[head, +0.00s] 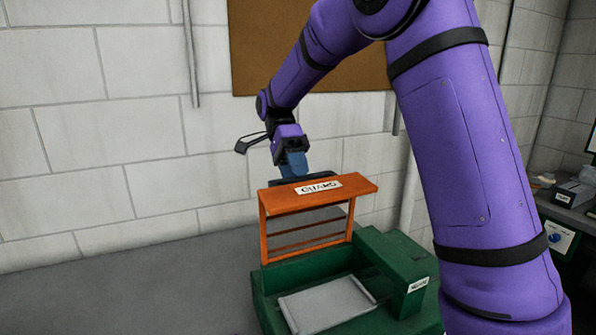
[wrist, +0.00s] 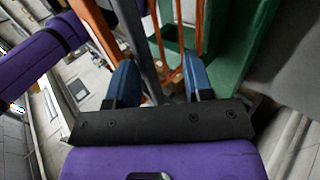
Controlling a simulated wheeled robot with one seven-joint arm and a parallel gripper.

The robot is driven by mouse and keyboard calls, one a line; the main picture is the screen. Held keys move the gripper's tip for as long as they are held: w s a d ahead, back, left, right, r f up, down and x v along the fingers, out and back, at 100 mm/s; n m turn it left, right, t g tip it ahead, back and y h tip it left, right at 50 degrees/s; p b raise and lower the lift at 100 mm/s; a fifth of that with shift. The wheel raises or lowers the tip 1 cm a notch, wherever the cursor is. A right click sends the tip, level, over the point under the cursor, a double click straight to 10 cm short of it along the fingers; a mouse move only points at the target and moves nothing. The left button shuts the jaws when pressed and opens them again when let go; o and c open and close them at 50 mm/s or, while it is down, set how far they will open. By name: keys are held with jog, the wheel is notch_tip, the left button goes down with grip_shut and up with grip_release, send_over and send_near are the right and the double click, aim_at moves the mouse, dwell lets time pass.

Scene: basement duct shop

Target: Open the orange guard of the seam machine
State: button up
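The orange guard (head: 318,190), labelled GUARD, stands roughly upright at the back of the green seam machine (head: 392,258). Its frame holds a grey see-through panel, and the machine's grey bed plate (head: 328,304) shows uncovered in front. My gripper (head: 295,168) is behind and just above the guard's top edge; its tips are partly hidden there. In the wrist view the blue fingers of my gripper (wrist: 160,78) are spread apart. Orange guard bars (wrist: 157,28) and the green machine body (wrist: 223,40) lie beyond them. I cannot tell whether a finger touches the guard.
The grey bench top (head: 130,295) is clear to the left of the machine. A block wall and a brown board (head: 310,65) stand behind. At the far right is a dark bench with small boxes (head: 573,194). My arm covers much of the right side.

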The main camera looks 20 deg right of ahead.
jog(key=shift+o, duration=0.2)
jog(key=shift+w+f+g, duration=0.7)
jog(key=shift+w+f, duration=0.1)
jog(key=shift+f, duration=0.3)
jog(key=o, duration=0.9)
jog(key=shift+o, duration=0.2)
notch_tip(320, 180, up, 4)
jog(key=shift+f, duration=0.15)
jog(key=c, duration=0.3)
jog(key=s, duration=0.5)
jog(key=s+r, duration=0.1)
jog(key=s, duration=1)
jog(key=shift+a+r, duration=0.1)
jog(key=shift+r, duration=0.3)
